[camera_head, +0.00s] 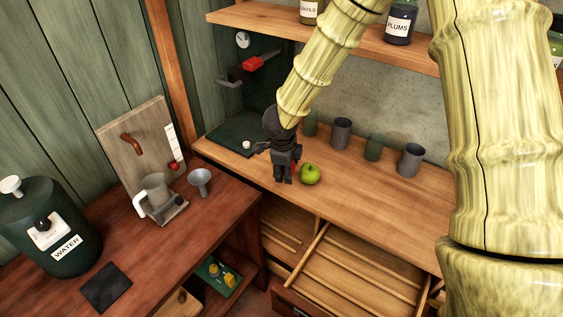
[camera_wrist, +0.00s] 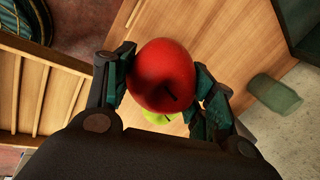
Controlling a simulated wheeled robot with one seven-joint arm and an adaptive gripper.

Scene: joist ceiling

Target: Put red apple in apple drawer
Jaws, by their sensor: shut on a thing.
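The red apple (camera_wrist: 162,76) is between the two fingers of my gripper (camera_wrist: 163,85) in the wrist view, and the fingers are shut on it. In the head view my gripper (camera_head: 284,172) is over the wooden counter, left of the green apple, and mostly hides the red apple. An open drawer (camera_head: 345,285) with wooden dividers extends below the counter; it also shows at the left of the wrist view (camera_wrist: 48,80). No label reading apple is visible on it.
A green apple (camera_head: 310,174) stands beside my gripper on the counter (camera_head: 395,190). Several grey and green cups (camera_head: 341,132) stand behind it. A shelf (camera_head: 270,20) with jars is above. A lower left table holds a water container (camera_head: 48,228), a pitcher (camera_head: 156,192) and a funnel (camera_head: 200,182).

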